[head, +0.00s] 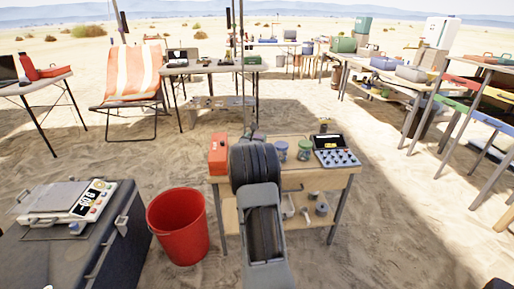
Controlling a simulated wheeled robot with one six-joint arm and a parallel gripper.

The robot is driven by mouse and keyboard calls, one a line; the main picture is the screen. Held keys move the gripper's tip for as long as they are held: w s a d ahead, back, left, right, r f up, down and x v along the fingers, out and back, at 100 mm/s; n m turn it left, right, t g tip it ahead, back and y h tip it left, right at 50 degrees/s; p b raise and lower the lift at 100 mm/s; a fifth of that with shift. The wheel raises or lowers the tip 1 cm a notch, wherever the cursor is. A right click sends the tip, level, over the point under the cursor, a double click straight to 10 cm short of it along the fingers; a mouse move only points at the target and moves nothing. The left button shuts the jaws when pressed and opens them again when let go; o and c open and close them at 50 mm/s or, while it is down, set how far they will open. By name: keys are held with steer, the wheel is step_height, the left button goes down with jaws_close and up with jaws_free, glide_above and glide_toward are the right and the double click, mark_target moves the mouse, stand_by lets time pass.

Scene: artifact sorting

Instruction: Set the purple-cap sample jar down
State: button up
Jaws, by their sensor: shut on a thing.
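My gripper (252,134) shows only in small part past the far end of my dark arm, over the back edge of the small wooden table (342,179). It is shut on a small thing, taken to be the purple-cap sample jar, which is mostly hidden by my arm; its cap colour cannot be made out. To the right, two other jars stand upright on the table: one with a bluish cap (281,151) and one with a green cap (305,150).
A red bucket (178,227) and a dark case with a scale (88,206) are at the left. Bare tabletop shows along the front right.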

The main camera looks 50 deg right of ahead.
steer(key=shift+w+d+f, duration=0.1)
steer(key=shift+d+f, duration=0.2)
steer(key=shift+f, duration=0.1)
steer(key=shift+f+b, duration=0.4)
steer(key=shift+f, duration=1.15)
steer(key=shift+f+b, duration=0.2)
steer(key=shift+b, duration=0.1)
steer(key=o, duration=0.9)
steer(key=shift+o, duration=0.2)
steer(key=shift+r, duration=0.1)
steer(key=shift+r+p, duration=0.25)
steer(key=shift+p, duration=0.2)
steer(key=v, duration=1.2)
steer(key=shift+f+p, duration=0.2)
steer(key=shift+p, duration=0.1)
steer(key=shift+d, duration=0.1)
